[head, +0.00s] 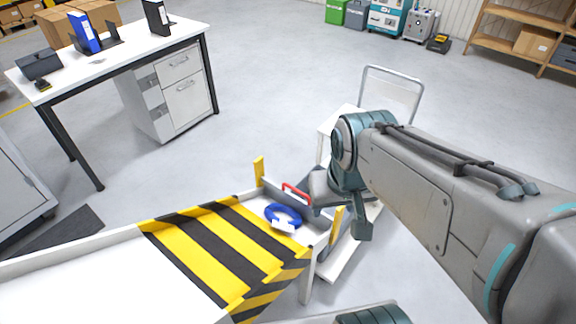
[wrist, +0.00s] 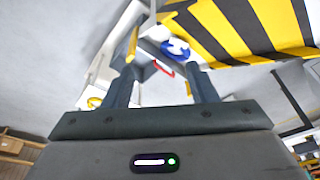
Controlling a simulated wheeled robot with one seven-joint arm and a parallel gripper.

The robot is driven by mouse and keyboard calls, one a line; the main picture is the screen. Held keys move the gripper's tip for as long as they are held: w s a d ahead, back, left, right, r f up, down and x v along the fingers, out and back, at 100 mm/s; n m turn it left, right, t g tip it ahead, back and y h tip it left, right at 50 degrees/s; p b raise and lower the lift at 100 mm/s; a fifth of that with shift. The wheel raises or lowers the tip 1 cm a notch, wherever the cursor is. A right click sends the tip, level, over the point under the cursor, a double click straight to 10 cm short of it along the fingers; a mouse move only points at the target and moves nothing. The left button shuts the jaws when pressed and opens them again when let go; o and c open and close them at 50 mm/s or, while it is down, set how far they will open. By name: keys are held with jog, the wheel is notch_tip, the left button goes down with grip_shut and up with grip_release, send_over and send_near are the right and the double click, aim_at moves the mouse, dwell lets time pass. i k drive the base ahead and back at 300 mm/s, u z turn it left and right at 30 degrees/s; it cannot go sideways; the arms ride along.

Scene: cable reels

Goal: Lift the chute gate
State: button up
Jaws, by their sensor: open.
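The chute gate (head: 274,191) is a grey panel across the low end of the chute, between two yellow posts. Its red handle (head: 297,192) is on the top edge and also shows in the wrist view (wrist: 163,68). The gate looks down, with a blue cable reel (head: 283,216) lying behind it on the chute; the reel also shows in the wrist view (wrist: 175,49). My gripper (wrist: 161,71) is open and empty, its fingers on either side of the handle in the picture. I cannot tell whether they touch it. The arm partly hides the gate's right end in the head view.
The chute (head: 205,245) has yellow and black stripes. A trolley with a metal push handle (head: 390,90) stands beyond the gate, partly behind my arm. A white desk (head: 130,50) with drawers is at the back left. Open floor lies between desk and trolley.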

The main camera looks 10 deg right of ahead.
aim_at(278, 193)
jog(key=u, duration=0.2)
jog(key=k, duration=0.6)
jog(key=u, duration=0.6)
jog(key=k, duration=0.6)
jog(key=z, duration=0.75)
jog(key=i, duration=1.45)
jog(key=u, duration=0.2)
